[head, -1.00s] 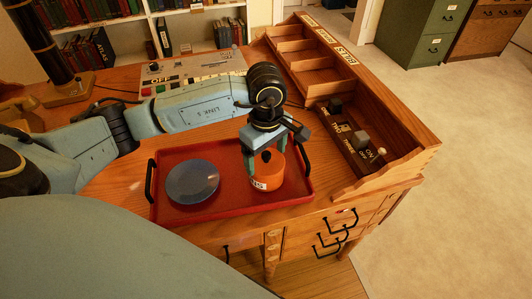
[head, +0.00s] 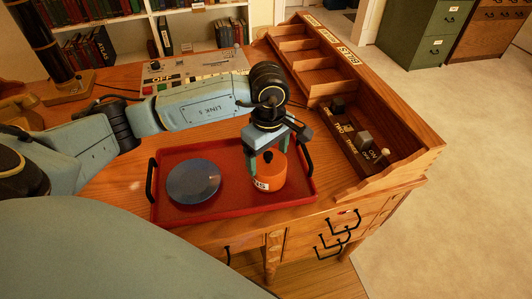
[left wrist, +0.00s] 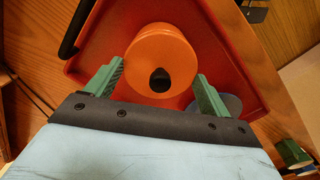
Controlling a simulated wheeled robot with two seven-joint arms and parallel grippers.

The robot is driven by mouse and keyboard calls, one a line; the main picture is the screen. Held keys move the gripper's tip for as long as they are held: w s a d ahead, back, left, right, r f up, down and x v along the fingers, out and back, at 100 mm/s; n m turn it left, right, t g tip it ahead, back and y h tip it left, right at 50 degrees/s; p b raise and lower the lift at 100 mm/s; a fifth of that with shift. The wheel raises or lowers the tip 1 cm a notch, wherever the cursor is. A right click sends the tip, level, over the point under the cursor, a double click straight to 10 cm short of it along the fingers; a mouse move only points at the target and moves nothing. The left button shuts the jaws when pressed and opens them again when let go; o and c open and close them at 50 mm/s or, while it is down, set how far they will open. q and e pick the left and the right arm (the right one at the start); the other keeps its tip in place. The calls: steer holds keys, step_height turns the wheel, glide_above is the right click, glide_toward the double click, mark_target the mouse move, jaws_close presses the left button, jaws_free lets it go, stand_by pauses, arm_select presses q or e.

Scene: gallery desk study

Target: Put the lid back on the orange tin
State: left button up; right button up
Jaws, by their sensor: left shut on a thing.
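The orange tin (head: 265,184) stands upright in the red tray, with a pale label on its near side. Its orange lid (left wrist: 160,50) has a black knob and is at the top of the tin; I cannot tell whether it is fully seated. My left gripper (head: 277,165) points down over the tin, shut on the lid, with a green finger on each side in the left wrist view (left wrist: 160,82).
The red tray (head: 225,211) has black handles and also holds a blue round plate (head: 194,181) left of the tin. A wooden organizer (head: 400,140) with dark blocks and switches runs along the right. A control panel (head: 195,70) stands behind my left arm.

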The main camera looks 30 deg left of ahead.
arm_select(q)
steer(key=shift+f, duration=0.25)
arm_select(e)
steer(key=shift+f, duration=0.3)
arm_select(q)
steer(key=o, duration=0.9)
steer(key=shift+d+r+p, duration=0.15)
steer(key=shift+r+p, duration=0.3)
steer(key=shift+r, duration=0.3)
steer(key=shift+d+r+p, duration=0.1)
steer(key=shift+r+p, duration=0.3)
steer(key=shift+r, duration=0.35)
steer(key=shift+r+p, duration=1.35)
steer(key=shift+r, duration=0.95)
arm_select(e)
step_height(320, 180, up, 4)
steer(key=shift+d+f, duration=0.1)
